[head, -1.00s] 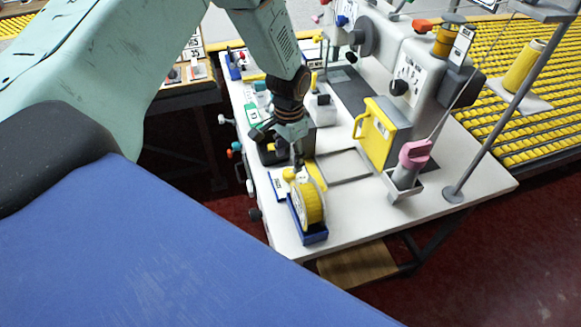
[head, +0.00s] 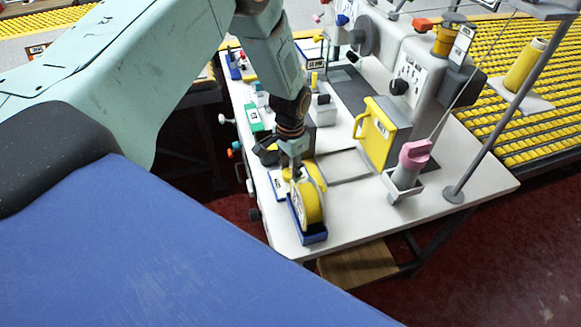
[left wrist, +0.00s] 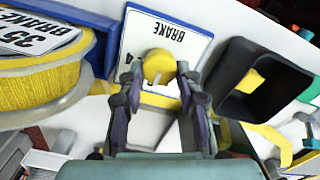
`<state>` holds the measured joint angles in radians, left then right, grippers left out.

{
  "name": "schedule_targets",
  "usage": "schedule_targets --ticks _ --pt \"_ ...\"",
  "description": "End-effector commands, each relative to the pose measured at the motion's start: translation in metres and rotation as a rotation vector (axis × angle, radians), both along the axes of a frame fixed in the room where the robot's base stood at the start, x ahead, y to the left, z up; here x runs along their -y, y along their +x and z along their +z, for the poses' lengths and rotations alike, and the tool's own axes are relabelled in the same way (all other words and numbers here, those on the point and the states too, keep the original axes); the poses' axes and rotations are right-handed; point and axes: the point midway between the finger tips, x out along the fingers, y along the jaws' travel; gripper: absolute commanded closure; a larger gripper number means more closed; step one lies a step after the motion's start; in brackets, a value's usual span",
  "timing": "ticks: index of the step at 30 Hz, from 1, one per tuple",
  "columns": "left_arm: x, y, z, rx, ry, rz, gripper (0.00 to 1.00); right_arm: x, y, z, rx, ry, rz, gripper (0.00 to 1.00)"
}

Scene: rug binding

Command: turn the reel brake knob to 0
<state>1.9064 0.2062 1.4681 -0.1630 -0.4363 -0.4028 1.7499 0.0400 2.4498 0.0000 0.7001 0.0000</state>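The yellow brake knob (left wrist: 158,66) sits on a white plate with a blue border, marked BRAKE (left wrist: 176,31), in the left wrist view. A 4 is readable at the plate's left; the other scale marks are hidden or unclear. My left gripper (left wrist: 157,80) is open, with one fingertip on each side of the knob and small gaps visible. In the head view my left gripper (head: 293,168) points down beside the yellow reel (head: 311,204) and mostly covers the knob. My right gripper is not in view.
The reel stands in a blue holder (head: 315,238) at the table's near corner. A black open bin (left wrist: 262,80) is right of the plate in the wrist view. A yellow-fronted box (head: 378,133) and a pink-topped thread cone (head: 412,160) stand farther right on the white table.

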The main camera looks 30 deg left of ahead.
Motion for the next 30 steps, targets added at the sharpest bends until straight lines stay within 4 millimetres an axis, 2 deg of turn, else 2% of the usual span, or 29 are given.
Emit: schedule_targets --ticks 1,10,20,30 --pt "-0.001 0.0 0.0 0.0 0.001 -0.001 0.74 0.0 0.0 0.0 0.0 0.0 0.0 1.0" --pt "-0.001 0.0 0.001 0.0 0.001 -0.001 0.98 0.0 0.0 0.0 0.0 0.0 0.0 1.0" --pt "-0.001 0.002 0.001 0.003 0.0 0.058 0.98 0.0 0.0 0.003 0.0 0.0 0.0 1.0" --pt "-0.002 0.002 0.002 0.005 -0.001 0.317 0.98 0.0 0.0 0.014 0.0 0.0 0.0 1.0"
